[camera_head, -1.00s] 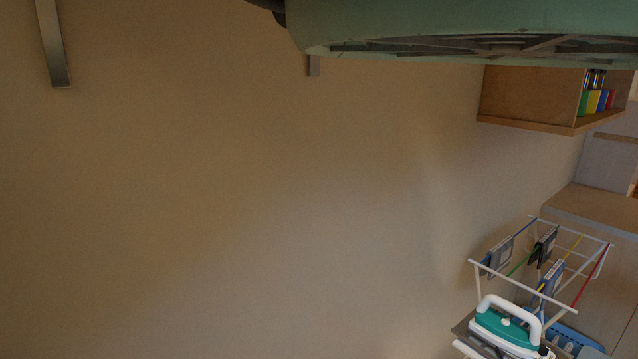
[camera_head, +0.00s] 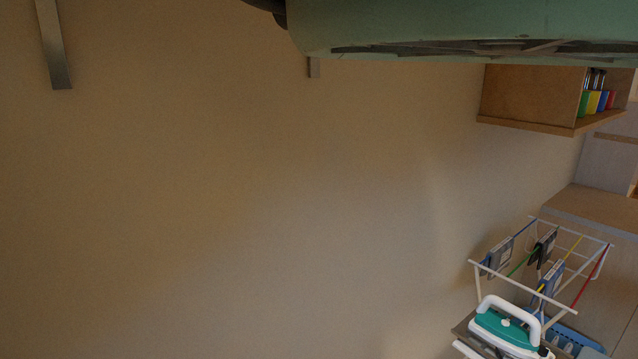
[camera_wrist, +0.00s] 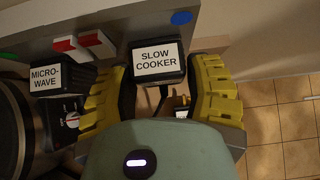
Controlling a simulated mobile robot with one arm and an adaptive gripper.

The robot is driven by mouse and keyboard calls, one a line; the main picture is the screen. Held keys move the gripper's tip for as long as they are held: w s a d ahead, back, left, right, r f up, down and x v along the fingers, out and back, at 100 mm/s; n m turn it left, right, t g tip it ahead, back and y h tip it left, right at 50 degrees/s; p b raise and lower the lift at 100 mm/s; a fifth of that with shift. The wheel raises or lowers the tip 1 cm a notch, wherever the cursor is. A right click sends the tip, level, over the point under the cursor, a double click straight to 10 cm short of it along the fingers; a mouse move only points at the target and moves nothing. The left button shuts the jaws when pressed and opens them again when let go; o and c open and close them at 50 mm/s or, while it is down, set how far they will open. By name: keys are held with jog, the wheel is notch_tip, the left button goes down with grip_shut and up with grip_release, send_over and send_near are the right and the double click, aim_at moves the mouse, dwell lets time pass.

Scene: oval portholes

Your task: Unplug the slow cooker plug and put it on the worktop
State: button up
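The slow cooker plug (camera_wrist: 157,62) is a black block with a white "SLOW COOKER" label, at the top middle of the wrist view. It sits at the edge of a grey strip (camera_wrist: 60,31), and a dark cord hangs below it. My gripper (camera_wrist: 158,75) has its two yellow-and-black fingers apart, one on each side of the plug. Narrow dark gaps seem to lie between fingers and plug; contact is hard to make out. How the plug meets its socket is hidden. The head view shows neither the plug nor the fingers.
The microwave plug (camera_wrist: 62,78) stands close left of my left finger. Red-and-white switches (camera_wrist: 84,45) lie between the plugs. Tiled floor (camera_wrist: 270,125) shows at right. An iron (camera_head: 508,330) shows in the head view.

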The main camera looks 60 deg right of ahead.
jog(key=c, duration=0.8)
jog(key=shift+o, duration=0.2)
jog(key=shift+s+a, duration=0.2)
jog(key=shift+s, duration=0.2)
jog(key=shift+s+a+p, duration=0.1)
jog(key=shift+s+p, duration=0.2)
jog(key=shift+p, duration=0.1)
jog(key=shift+s+a+p, duration=0.3)
jog(key=shift+s+p, duration=0.05)
jog(key=shift+s, duration=0.5)
jog(key=s, duration=0.1)
jog(key=s+a, duration=0.1)
jog(key=shift+s+p, duration=0.35)
